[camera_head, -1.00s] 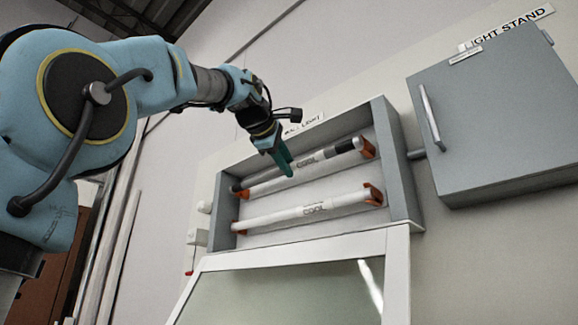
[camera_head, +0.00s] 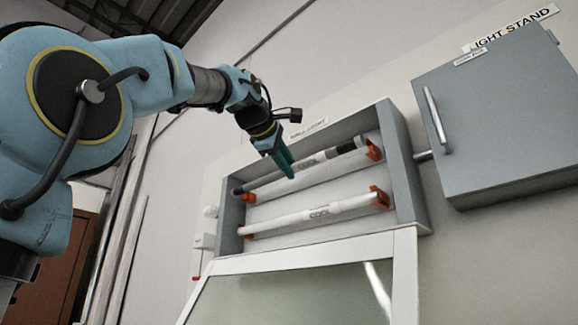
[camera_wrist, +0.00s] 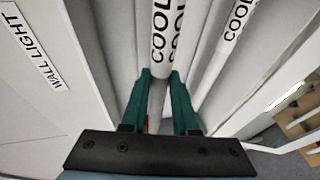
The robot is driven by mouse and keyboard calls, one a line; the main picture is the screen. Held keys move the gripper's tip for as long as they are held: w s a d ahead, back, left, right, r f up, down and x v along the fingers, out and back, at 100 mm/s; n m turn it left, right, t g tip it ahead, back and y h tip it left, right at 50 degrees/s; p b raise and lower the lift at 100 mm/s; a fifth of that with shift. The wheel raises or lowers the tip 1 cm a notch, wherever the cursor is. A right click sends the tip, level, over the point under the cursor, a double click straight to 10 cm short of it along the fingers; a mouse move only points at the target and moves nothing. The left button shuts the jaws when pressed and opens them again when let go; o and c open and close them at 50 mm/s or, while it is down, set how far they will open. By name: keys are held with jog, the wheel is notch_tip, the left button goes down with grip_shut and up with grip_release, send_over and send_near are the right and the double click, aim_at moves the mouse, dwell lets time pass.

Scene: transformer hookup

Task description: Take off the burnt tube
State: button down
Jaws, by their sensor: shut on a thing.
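The burnt tube (camera_head: 328,154) is the upper one in the open wall light box, white with dark bands near its right end and a dark left end. My gripper (camera_head: 288,168) comes from the upper left, its green fingers shut around the tube near mid-length. In the wrist view the tube (camera_wrist: 162,35) runs between the two fingers (camera_wrist: 160,90). The tube's left end looks clear of its orange holder (camera_head: 248,197). At the right end it looks slightly off the other orange holder (camera_head: 375,150), though contact is unclear there.
A second, clean white tube (camera_head: 320,214) sits in the lower orange holders. The grey light box (camera_head: 407,180) has walls close around both tubes. Its glazed cover (camera_head: 300,292) hangs open below. A grey cabinet (camera_head: 505,120) labelled "LIGHT STAND" is at the right.

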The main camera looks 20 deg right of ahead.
jog(key=shift+a, duration=0.15)
jog(key=shift+s+a+b, duration=0.15)
jog(key=shift+s+a, duration=0.25)
jog(key=shift+a, duration=0.3)
jog(key=shift+s+a+b, duration=0.2)
jog(key=shift+s+a, duration=0.15)
jog(key=shift+a, duration=0.3)
jog(key=shift+s+a+b, duration=0.15)
jog(key=shift+s+a, duration=0.25)
jog(key=shift+a, duration=0.3)
